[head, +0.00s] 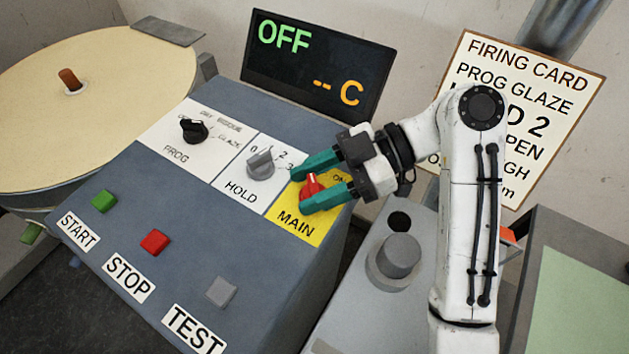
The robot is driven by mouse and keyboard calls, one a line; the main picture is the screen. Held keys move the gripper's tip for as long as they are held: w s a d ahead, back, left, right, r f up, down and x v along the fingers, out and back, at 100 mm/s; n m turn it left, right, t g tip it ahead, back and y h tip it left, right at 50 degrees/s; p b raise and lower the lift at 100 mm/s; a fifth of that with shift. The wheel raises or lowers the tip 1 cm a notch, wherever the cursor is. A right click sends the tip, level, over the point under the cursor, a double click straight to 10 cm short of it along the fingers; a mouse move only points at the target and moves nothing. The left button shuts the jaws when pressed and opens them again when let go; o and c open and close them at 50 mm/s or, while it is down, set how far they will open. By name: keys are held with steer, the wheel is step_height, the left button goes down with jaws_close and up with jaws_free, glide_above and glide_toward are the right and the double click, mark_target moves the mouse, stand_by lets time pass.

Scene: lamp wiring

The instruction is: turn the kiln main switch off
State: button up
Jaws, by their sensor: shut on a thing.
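The kiln main switch is a red knob (312,187) on a yellow plate (287,222) marked MAIN, at the right end of the control panel. The word ON shows on the plate above the knob. My gripper (309,184) reaches in from the right. Its two green fingers are shut on the red knob, one on the far side and one on the near side. The fingers hide part of the knob and plate, so I cannot tell exactly where the knob points. The display (318,65) behind the panel reads OFF in green and "-- C" in orange.
The grey HOLD knob (261,163) is close left of my fingers, and the black PROG knob (194,130) is further left. START (104,201), STOP (155,242) and TEST (221,292) buttons line the panel's front. A firing card (540,75) stands behind my arm.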

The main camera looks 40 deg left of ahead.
steer(key=o, duration=1)
steer(key=shift+c, duration=0.2)
steer(key=b+v, duration=0.1)
steer(key=v, duration=0.9)
steer(key=shift+w, duration=0.35)
steer(key=shift+d+r, duration=0.1)
